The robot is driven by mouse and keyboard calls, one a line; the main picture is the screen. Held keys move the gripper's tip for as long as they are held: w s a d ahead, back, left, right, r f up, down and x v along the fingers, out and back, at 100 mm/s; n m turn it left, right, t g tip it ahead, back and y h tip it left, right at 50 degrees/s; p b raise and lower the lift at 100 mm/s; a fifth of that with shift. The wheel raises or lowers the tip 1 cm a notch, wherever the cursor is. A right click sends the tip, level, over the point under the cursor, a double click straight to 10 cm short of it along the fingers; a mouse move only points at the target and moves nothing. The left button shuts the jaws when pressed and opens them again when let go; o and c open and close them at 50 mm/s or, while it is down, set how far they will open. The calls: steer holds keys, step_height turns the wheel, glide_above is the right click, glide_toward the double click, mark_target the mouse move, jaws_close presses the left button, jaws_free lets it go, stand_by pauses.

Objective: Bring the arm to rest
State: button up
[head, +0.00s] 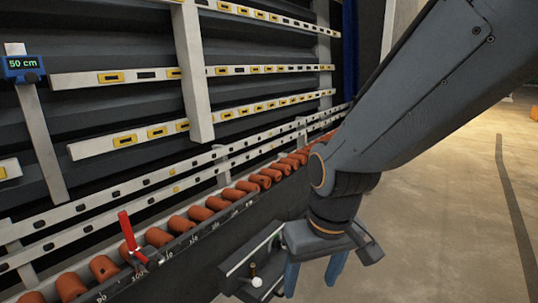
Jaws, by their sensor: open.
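My gripper (314,273) hangs at the end of my grey arm in the lower middle of the head view, fingers pointing down. Its two blue fingers are spread apart, and nothing shows between them. It is in front of the washer's lower edge, to the right of the row of orange rollers (200,213). My arm comes in from the upper right, bends at an orange-ringed joint and drops to the gripper. It hides part of the washer's far end. I cannot tell whether the gripper touches the bracket beside it.
A dark bracket with a white-knobbed lever (256,282) juts out just left of my gripper. A red pointer (128,235) stands on the numbered scale. A blue display (23,66) reads 50 cm. The concrete floor (440,230) at right looks clear, with a dark line across it.

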steer(key=s+d+r+g, duration=0.2)
steer(key=s+d+r, duration=0.1)
steer(key=s, duration=0.4)
steer(key=d+r+m+p, duration=0.3)
steer(key=d+r+p, duration=0.5)
steer(key=p, duration=0.9)
steer(key=shift+w+d+r+h, duration=0.15)
steer(key=shift+w+r+h, duration=0.2)
steer(key=shift+h, duration=0.05)
